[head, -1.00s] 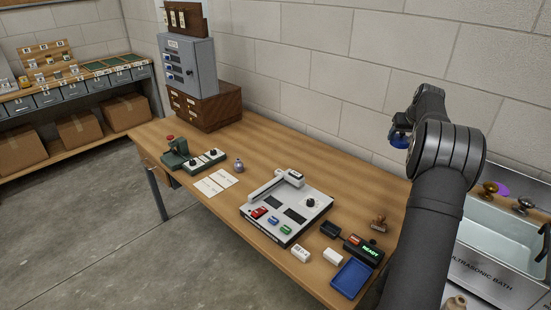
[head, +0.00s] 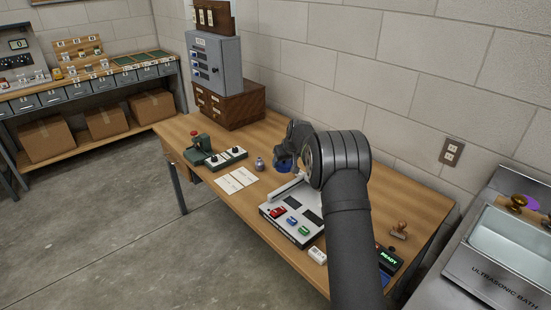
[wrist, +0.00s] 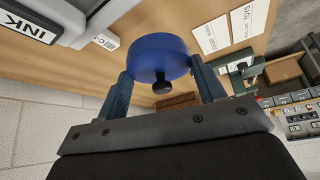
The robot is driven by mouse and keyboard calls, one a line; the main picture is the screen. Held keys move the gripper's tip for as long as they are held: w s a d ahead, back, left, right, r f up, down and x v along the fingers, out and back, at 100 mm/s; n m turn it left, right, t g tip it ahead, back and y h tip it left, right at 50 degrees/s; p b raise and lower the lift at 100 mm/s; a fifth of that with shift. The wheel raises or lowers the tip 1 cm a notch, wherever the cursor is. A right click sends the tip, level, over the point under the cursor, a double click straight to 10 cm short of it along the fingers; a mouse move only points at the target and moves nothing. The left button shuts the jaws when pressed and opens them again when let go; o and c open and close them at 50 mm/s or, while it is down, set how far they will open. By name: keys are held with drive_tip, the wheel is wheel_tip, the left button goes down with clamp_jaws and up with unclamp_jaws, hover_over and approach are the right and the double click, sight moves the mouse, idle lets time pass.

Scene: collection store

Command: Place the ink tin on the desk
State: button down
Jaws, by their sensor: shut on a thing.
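My gripper (wrist: 165,82) is shut on a blue round tin (wrist: 158,52) with a black knob, which I take as the ink tin. One finger is on each side of it. In the head view the tin (head: 284,165) shows as a blue patch under my gripper (head: 290,155), over the back part of the wooden desk (head: 262,129). My arm hides part of the desk. I cannot tell the exact gap between the tin and the desk top.
A grey machine (head: 273,221) with coloured buttons stands in front of the tin. A small grey flask (head: 260,164), white cards (head: 236,180) and a green press (head: 201,149) are to the left. A wooden drawer cabinet (head: 228,107) is behind.

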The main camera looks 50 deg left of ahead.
drive_tip(key=shift+n, duration=0.4)
drive_tip(key=s+a+f, duration=0.1)
drive_tip(key=f, duration=0.2)
drive_tip(key=s+a+f, duration=0.1)
drive_tip(key=s+f, duration=0.1)
drive_tip(key=f, duration=0.2)
drive_tip(key=s+f, duration=0.1)
drive_tip(key=f, duration=0.3)
drive_tip(key=shift+s+a+f, duration=0.25)
drive_tip(key=shift+s+a, duration=0.05)
drive_tip(key=shift+a, duration=0.1)
drive_tip(key=shift+f, duration=0.1)
drive_tip(key=shift+c, duration=1.6)
unclamp_jaws()
drive_tip(key=shift+f, duration=0.1)
drive_tip(key=shift+d+r, duration=0.1)
drive_tip(key=shift+r, duration=0.25)
drive_tip(key=v, duration=1.1)
drive_tip(key=shift+w+d+r, duration=0.1)
drive_tip(key=shift+d+r, duration=0.1)
drive_tip(key=shift+d, duration=0.05)
